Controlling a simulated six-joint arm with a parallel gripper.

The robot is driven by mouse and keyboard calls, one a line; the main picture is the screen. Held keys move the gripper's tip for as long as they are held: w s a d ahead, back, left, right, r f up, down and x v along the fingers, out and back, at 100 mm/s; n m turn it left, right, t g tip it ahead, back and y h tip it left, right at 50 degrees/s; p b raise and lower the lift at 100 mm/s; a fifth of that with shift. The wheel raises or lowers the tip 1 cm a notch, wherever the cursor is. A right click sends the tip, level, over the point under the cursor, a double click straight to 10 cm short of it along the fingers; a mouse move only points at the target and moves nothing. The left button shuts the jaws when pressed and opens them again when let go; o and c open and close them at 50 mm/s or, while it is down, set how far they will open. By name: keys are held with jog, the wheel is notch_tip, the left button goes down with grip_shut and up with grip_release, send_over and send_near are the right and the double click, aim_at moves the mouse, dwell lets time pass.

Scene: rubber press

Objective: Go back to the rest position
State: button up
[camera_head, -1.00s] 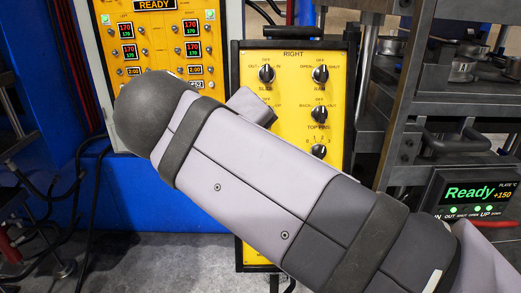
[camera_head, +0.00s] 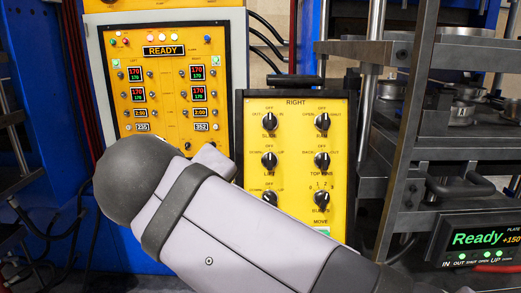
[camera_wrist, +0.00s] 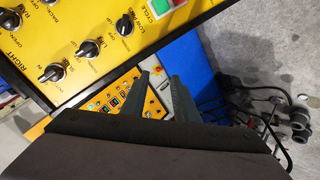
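My gripper (camera_wrist: 158,76) shows in the wrist view as two dark fingers with a gap between them. It is open and nothing is between the fingertips. The yellow panel with red and green displays (camera_wrist: 122,96) shows behind and beside the fingers, at a distance. In the head view my grey arm crosses the lower middle, in front of the panels, and my gripper cannot be seen there.
The yellow RIGHT panel (camera_head: 295,146) with black knobs is partly behind my arm; it also shows at the wrist view's upper left (camera_wrist: 88,30). The READY panel (camera_head: 165,75) stands left. The metal press (camera_head: 400,150) and Ready display (camera_head: 480,238) are right. Cables (camera_wrist: 270,115) hang beyond the fingers.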

jog(key=s+a+f+n+g+y, duration=0.1)
jog(key=s+a+f+g, duration=0.2)
jog(key=f, duration=0.8)
jog(key=s+a+f+n+g+y, duration=0.1)
jog(key=s+a+f+g+y, duration=0.2)
jog(key=f, duration=0.7)
jog(key=s+d+f+m+g+h, duration=0.1)
jog(key=s+d+f+m+h, duration=0.15)
jog(key=d+f, duration=0.55)
jog(key=s+d+f+m+g, duration=0.1)
jog(key=d+f+m, duration=0.25)
jog(key=d, duration=0.35)
jog(key=s+d+f+m+g+h, duration=0.1)
jog(key=s+d+f+m, duration=0.2)
jog(key=d, duration=0.4)
jog(key=d+f+m+g, duration=0.1)
jog(key=d+f+m, duration=0.2)
jog(key=d+f, duration=0.3)
notch_tip(320, 180, up, 17)
jog(key=d+p, duration=0.1)
jog(key=p, duration=1.4)
jog(key=shift+p, duration=0.3)
jog(key=shift+d+f, duration=0.1)
